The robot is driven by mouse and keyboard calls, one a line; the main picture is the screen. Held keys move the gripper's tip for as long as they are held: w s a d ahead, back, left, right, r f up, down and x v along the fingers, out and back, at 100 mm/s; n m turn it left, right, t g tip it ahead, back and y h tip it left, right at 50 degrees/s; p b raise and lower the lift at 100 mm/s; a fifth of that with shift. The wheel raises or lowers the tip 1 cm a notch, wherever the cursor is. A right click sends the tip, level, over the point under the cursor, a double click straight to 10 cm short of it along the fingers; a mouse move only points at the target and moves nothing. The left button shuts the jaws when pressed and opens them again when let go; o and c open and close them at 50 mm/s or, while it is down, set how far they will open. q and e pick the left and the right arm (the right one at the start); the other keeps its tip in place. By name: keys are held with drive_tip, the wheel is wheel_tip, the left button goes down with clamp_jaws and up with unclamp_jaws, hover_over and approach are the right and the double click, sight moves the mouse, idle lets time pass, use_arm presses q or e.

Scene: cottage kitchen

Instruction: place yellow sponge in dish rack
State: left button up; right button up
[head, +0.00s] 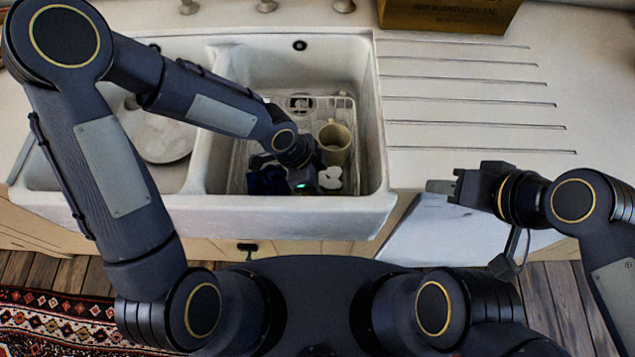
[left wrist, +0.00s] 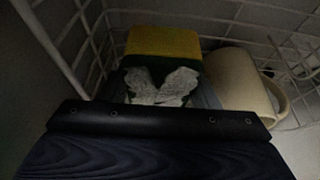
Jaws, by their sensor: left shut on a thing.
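The yellow sponge (left wrist: 164,42), with a dark green layer, shows in the left wrist view between the fingertips of my left gripper (left wrist: 160,86). The gripper is shut on it. In the head view my left gripper (head: 308,184) is low in the right-hand sink basin, and the sponge is hidden there. The white wire dish rack (head: 237,160) stands in this basin, and its wires (left wrist: 225,22) surround the sponge in the left wrist view. I cannot tell whether the sponge touches the rack floor. My right gripper (head: 440,187) is outside the sink; its finger gap is unclear.
A cream mug (head: 335,143) is in the rack beside my left gripper, and it shows right of the sponge in the left wrist view (left wrist: 238,82). A plate (head: 160,140) lies in the left basin. A wooden box (head: 450,14) stands behind the grooved, clear drainboard (head: 470,110).

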use_arm(q)
drive_tip(key=shift+f, duration=1.5)
drive_tip(key=shift+f+b, duration=0.1)
drive_tip(key=shift+b, duration=0.2)
drive_tip(key=o, duration=1)
drive_tip(key=shift+c, duration=0.2)
